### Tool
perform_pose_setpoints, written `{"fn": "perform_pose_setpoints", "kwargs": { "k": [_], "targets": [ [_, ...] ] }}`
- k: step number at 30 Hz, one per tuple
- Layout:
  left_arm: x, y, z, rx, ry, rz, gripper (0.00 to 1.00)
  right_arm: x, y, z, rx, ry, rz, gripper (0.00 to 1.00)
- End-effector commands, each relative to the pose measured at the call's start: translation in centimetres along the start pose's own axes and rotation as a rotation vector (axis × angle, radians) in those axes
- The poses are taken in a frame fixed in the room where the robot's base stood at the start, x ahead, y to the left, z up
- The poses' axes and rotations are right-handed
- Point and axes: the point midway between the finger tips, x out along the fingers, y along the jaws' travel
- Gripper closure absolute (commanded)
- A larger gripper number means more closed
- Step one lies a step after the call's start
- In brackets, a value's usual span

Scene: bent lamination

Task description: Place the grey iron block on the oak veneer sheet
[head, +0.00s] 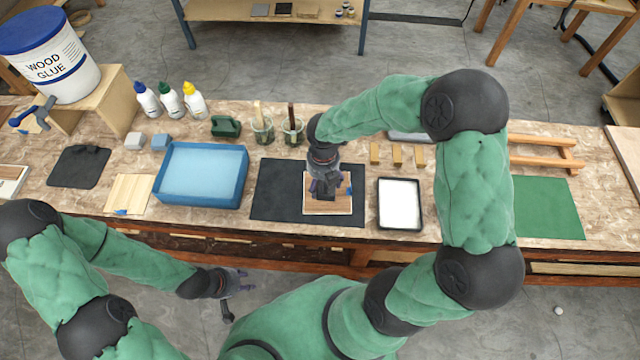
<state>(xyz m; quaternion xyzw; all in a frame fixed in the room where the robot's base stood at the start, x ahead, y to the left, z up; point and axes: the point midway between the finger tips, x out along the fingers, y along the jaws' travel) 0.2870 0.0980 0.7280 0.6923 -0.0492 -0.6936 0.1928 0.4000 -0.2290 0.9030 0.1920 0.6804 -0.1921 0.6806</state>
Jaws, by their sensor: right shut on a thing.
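The oak veneer sheet (340,207), brown with a striped grain, lies on a dark mat on the bench, with a lighter border showing around it. My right gripper (325,193) points down over the sheet and is shut on a dark grey piece, which looks like the grey iron block (326,189). The fingers and wrist hide most of this piece, and I cannot tell whether it touches the sheet. My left gripper (240,281) is empty, its fingers apart, low in front of the bench edge.
A blue tray (201,203) stands left of the dark mat (272,200). A white-filled black tray (400,228) stands to its right. Glass jars with brushes (292,132) and small wooden blocks (396,155) stand behind. A green mat (548,208) lies clear at the right.

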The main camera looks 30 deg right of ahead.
Motion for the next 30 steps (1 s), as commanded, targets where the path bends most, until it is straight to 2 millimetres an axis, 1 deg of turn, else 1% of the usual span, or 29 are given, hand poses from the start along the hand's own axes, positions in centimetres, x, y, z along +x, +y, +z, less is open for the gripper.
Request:
{"fn": "perform_pose_setpoints", "kwargs": {
  "k": [5, 7, 9, 13, 27, 28, 30],
  "targets": [
    [0.2, -0.1, 0.0, 0.0, 0.0, 0.0, 0.6, 0.6, -0.1, 0.7, 0.002, -0.003, 0.001, 0.85],
    [0.5, -0.2, 0.0, 0.0, 0.0, 0.0, 0.6, 1.2, -0.3, 1.1, 0.002, -0.002, 0.001, 0.85],
    [1.0, -0.3, 0.0, 0.0, 0.0, 0.0, 0.6, 2.3, -0.2, 0.9, 0.001, -0.001, 0.0, 0.85],
    [1.6, -0.6, -0.1, 0.0, 0.0, 0.0, 0.6, 3.8, -0.2, 0.9, 0.001, -0.002, 0.001, 0.85],
    [1.7, -0.6, -0.1, 0.0, 0.0, 0.0, 0.6, 4.3, -0.2, 1.0, 0.0, -0.003, 0.001, 0.85],
    [1.6, -0.6, -0.1, 0.0, 0.0, 0.0, 0.6, 4.3, -0.2, 0.8, 0.0, 0.0, 0.0, 0.18],
    [1.6, -0.6, -0.1, 0.0, 0.0, 0.0, 0.6, 4.3, -0.2, 0.8, 0.0, 0.0, 0.0, 0.02]
  ]
}}
